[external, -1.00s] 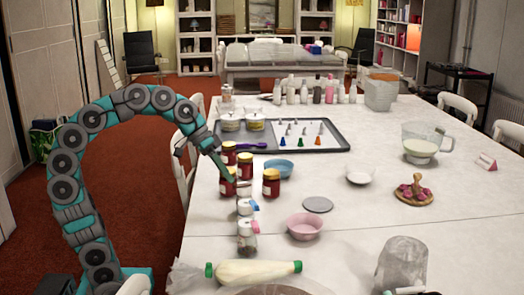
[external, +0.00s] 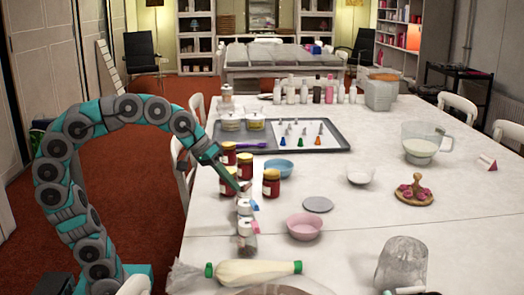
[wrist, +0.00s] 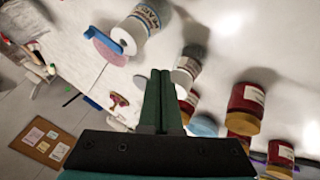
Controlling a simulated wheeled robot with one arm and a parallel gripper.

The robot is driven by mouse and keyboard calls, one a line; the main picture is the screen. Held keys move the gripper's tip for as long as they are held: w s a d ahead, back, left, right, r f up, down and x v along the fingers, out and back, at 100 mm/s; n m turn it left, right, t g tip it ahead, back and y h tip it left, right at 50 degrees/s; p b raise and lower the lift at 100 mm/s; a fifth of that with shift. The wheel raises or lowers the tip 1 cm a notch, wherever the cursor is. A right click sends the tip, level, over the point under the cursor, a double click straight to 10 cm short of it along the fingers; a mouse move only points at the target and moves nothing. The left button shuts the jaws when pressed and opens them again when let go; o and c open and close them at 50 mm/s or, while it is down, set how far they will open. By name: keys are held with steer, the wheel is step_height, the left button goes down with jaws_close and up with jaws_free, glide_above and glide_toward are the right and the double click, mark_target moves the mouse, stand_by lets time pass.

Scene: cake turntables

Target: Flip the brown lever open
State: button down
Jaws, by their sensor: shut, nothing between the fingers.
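Several small shakers stand in a row near the table's left edge. The rear shaker has a small brownish part at its top, likely the brown lever (external: 244,186), too small to tell whether it is up or down. My gripper (external: 238,189) is shut and empty, its tip beside that part; I cannot tell whether they touch. In the wrist view my shut fingers (wrist: 160,75) point toward the rear shaker (wrist: 188,66), just left of it; its lever is not clear there. Another shaker (wrist: 140,30) with a blue lever (wrist: 123,40) shows at upper left.
Red jars (external: 271,184) stand close behind and right of the shakers. A blue bowl (external: 279,169) and a pink bowl (external: 304,226) are nearby. A green-capped piping bag (external: 255,271) lies in front.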

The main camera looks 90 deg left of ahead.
steer(key=shift+w+d, duration=0.9)
steer(key=shift+w, duration=0.2)
steer(key=shift+a, duration=0.15)
steer(key=shift+w+a, duration=0.35)
steer(key=shift+a, duration=0.25)
steer(key=s+d+r+b, duration=0.1)
steer(key=s+d+r, duration=0.2)
steer(key=s+r, duration=0.5)
steer(key=shift+s, duration=0.5)
